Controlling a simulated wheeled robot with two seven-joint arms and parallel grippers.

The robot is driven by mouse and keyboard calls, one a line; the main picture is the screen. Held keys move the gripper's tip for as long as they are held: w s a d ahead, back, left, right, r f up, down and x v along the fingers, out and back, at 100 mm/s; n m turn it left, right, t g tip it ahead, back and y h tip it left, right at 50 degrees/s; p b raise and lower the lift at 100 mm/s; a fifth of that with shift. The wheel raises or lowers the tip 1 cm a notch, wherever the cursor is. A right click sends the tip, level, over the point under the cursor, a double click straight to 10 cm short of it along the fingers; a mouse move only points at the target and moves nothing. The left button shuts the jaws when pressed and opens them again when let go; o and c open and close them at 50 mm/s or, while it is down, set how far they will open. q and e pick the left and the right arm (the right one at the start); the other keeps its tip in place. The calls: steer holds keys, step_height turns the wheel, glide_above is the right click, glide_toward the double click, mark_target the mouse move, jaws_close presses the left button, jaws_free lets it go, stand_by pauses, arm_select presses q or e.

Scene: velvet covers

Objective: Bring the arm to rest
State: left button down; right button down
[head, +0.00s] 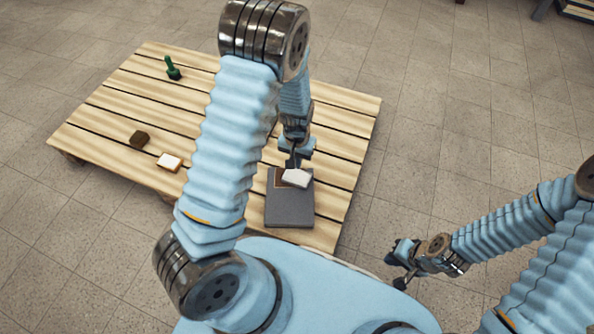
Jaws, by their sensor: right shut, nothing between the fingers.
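My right gripper (398,262) is shut and empty, held low at the right, beside my blue body and off the pallet's right edge. My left arm reaches out over the slatted wooden pallet (341,143). My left gripper (293,162) is at its far end, just above a white block (297,178). Its fingers are small and partly hidden, so I cannot tell whether they are open or touch the block. The white block lies at the far end of a dark grey flat slab (289,210) on the pallet.
A green upright item (173,70) stands at the pallet's far left. A dark brown block (139,139) and a white-topped tan block (169,162) lie near its left front edge. The tiled floor (430,140) at the right is clear. A dark rack (575,10) shows at the top right.

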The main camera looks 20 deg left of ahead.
arm_select(q)
steer(key=shift+r+p, duration=0.35)
steer(key=shift+r, duration=0.5)
steer(key=shift+h, duration=0.7)
steer(key=s+d+f+p, duration=0.1)
steer(key=s, duration=0.1)
steer(key=s+d+f+p, duration=0.1)
steer(key=s, duration=0.2)
steer(key=s+d+f+p, duration=0.1)
steer(key=s, duration=0.1)
steer(key=shift+s+d, duration=0.2)
steer(key=shift+s, duration=0.05)
steer(key=s+d+r+n+h+p, duration=0.1)
steer(key=s+d+h+p, duration=0.1)
steer(key=s+d, duration=0.5)
steer(key=shift+r+t+h, duration=0.15)
steer(key=shift+t+h, duration=0.25)
steer(key=shift+s+d, duration=0.1)
steer(key=shift+s, duration=0.05)
